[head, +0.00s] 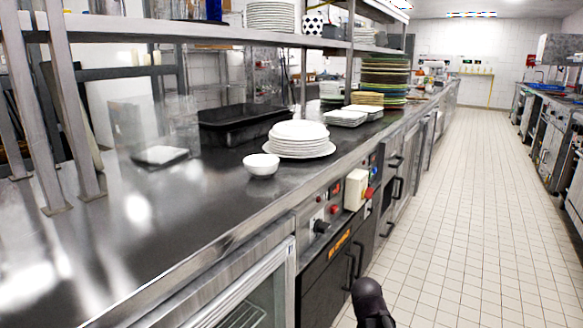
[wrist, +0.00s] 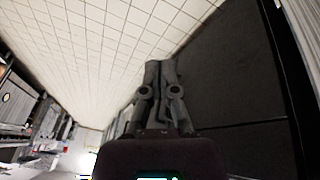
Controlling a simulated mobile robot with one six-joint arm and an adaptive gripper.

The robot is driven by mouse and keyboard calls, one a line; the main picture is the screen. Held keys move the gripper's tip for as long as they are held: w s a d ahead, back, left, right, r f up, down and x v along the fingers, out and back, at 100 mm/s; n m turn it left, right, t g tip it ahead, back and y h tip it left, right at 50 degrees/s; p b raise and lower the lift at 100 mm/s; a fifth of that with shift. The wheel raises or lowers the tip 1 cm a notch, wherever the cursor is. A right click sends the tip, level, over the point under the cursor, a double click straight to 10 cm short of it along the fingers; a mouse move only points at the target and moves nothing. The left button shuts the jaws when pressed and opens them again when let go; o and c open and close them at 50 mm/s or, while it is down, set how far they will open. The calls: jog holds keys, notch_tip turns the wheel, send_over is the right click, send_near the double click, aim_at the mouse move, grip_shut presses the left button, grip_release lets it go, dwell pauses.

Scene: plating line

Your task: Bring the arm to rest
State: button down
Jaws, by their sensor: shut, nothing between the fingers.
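In the wrist view my gripper (wrist: 160,68) is shut, with its fingers together and nothing between them. It is over the tiled floor (wrist: 90,40), beside a dark cabinet front (wrist: 230,100). In the head view a dark rounded part of my arm (head: 369,300) shows at the bottom, in front of the counter's lower cabinets. The gripper's fingers cannot be made out in the head view.
The steel counter (head: 130,230) runs along the left. On it are a white bowl (head: 261,164), a stack of white plates (head: 299,140), a black tray (head: 240,117) and stacked coloured plates (head: 385,75). The tiled aisle (head: 470,200) on the right is clear.

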jog(key=s+a+g+y+p, duration=0.1)
jog(key=s+a+g+y, duration=0.15)
jog(key=s+a, duration=0.45)
notch_tip(320, 180, up, 38)
jog(key=s+d+p, duration=0.1)
jog(key=d+p, duration=0.1)
jog(key=p, duration=3.5)
jog(key=shift+s+d+f+n+g, duration=0.15)
jog(key=shift+d+f+n+g, duration=0.1)
jog(key=shift+n+g, duration=0.15)
